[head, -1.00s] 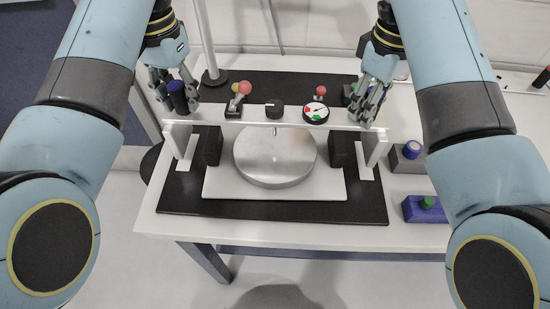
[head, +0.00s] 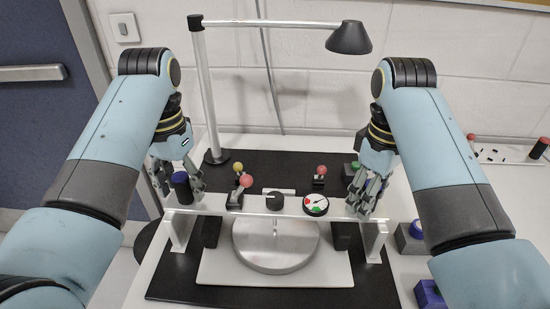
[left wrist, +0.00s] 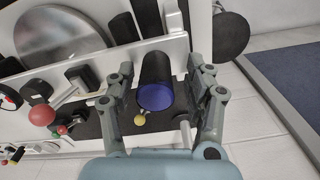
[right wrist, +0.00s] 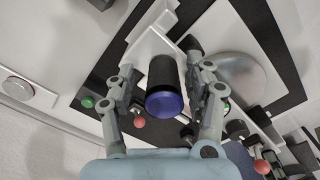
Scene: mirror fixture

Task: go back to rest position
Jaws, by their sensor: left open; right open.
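My left gripper (head: 180,188) is open at the left end of the fixture's white crossbar (head: 335,206). Its fingers stand on either side of a black post with a blue cap (left wrist: 157,96), with visible gaps; the post also shows in the head view (head: 182,187). My right gripper (head: 366,194) is open at the bar's right end. A second black post with a blue end (right wrist: 164,103) lies between its spread fingers in the right wrist view. In the head view that post is mostly hidden by the fingers.
A desk lamp (head: 349,38) on a pale pole stands behind the fixture. Red-knobbed levers, a black knob (head: 275,201) and a dial (head: 316,205) sit along the bar, above a round metal plate (head: 275,246). Button boxes stand at right. Open space lies above the bar.

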